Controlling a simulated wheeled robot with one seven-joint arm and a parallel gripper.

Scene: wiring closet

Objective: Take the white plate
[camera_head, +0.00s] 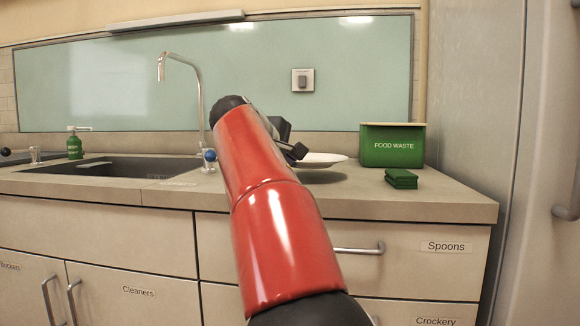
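The white plate (322,159) is at the middle of the counter, left of the green food waste box. Its left part is hidden behind my red arm and gripper. A dark shadow lies on the counter below the plate, and it looks a little above the surface. My gripper (297,152) is at the plate's left edge, mostly hidden behind my arm. A dark finger shows against or just in front of the rim. I cannot tell whether the fingers are closed on the plate.
The green food waste box (392,146) stands at the right, with folded green cloths (401,178) in front. A sink (125,167), tap (190,80) and green soap bottle (74,146) are at the left. The right end of the counter (455,198) is clear beside a tall grey cabinet (480,100).

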